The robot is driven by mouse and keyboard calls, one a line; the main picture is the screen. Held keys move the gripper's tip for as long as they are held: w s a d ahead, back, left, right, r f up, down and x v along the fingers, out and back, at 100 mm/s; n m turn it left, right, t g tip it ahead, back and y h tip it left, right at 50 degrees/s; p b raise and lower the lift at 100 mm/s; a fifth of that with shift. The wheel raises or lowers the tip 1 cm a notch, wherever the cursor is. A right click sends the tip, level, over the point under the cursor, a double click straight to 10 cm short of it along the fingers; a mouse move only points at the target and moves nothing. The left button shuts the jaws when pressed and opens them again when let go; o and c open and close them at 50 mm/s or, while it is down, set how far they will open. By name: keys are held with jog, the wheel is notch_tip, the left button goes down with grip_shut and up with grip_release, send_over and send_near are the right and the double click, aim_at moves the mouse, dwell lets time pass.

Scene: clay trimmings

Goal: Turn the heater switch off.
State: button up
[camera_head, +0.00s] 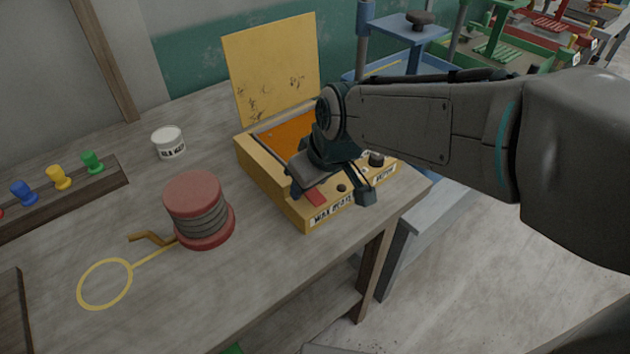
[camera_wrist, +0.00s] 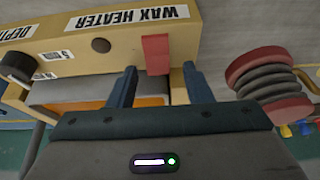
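The yellow wax heater (camera_head: 270,190) stands on the workbench with its lid raised and orange wax inside. Its front label also shows in the wrist view (camera_wrist: 128,17). The red heater switch (camera_head: 314,197) sticks out at the front edge, partly behind my gripper; it shows in the wrist view (camera_wrist: 156,52) as a red block. Its on or off setting is not clear. My gripper (camera_head: 331,190) is open above the front of the heater. In the wrist view its two fingers (camera_wrist: 160,70) stand apart, one to each side of the switch, with nothing held.
A dark knob (camera_head: 376,159) and a small dark button (camera_head: 342,188) are on the heater's panel. A red spool (camera_head: 199,208) with a brass crank stands left of it. A white jar (camera_head: 168,142) and a peg rack (camera_head: 70,196) are farther left. The bench edge is close in front.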

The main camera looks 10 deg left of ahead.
jog(key=shift+d+r, duration=0.1)
jog(key=shift+r, duration=0.2)
jog(key=p+v, duration=0.1)
jog(key=v, duration=1.2)
jog(key=s+d+f+m+h+p, duration=0.1)
jog(key=d+m, duration=0.4)
jog(key=d, duration=0.5)
jog(key=s+d+f+m+h+p, duration=0.2)
jog(key=d+f+m+p, duration=0.3)
jog(key=d, duration=0.4)
jog(key=shift+s+d+f, duration=0.4)
jog(key=shift+s+f, duration=0.3)
jog(key=shift+f, duration=0.1)
